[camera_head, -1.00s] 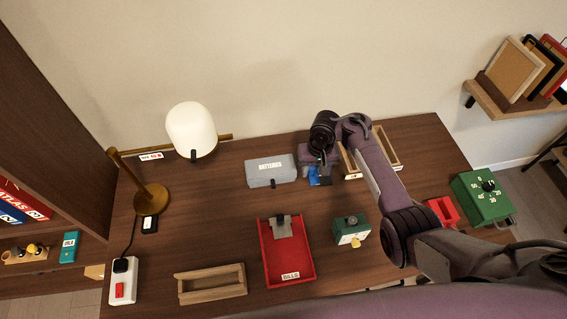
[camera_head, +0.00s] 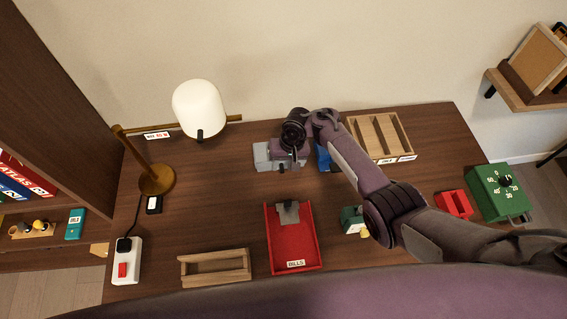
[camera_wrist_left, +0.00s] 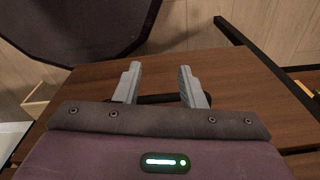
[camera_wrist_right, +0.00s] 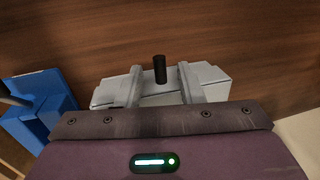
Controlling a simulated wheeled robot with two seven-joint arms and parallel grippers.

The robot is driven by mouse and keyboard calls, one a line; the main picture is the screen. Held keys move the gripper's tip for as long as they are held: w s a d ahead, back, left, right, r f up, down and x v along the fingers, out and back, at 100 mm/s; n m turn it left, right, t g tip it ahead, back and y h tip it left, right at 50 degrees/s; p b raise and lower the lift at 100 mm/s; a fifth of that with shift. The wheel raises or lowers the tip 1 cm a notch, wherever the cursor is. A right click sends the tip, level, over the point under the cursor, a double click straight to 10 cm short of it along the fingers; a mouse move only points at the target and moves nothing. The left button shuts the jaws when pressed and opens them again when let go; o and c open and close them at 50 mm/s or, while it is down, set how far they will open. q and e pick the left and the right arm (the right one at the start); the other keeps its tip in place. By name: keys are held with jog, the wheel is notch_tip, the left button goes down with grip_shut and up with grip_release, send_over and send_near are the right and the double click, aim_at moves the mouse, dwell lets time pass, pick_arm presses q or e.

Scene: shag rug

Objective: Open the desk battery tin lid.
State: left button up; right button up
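The grey battery tin (camera_head: 262,157) stands near the back of the desk, partly hidden under my right wrist in the head view. In the right wrist view the tin (camera_wrist_right: 212,80) lies across the middle, with a short black tab (camera_wrist_right: 160,68) at its edge. The lid looks shut. My right gripper (camera_head: 287,162) is over the tin. In the right wrist view its fingers (camera_wrist_right: 160,76) are apart, one on each side of the tab, with nothing seen between them but the tab. My left gripper (camera_wrist_left: 159,82) is open and empty in its wrist view, outside the head view.
A blue object (camera_wrist_right: 38,108) stands close beside the tin. A wooden divided tray (camera_head: 378,138) is to its right, a brass lamp (camera_head: 157,178) to its left.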

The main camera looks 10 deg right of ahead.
grip_shut()
jog(key=shift+w, duration=0.1)
dwell(0.3)
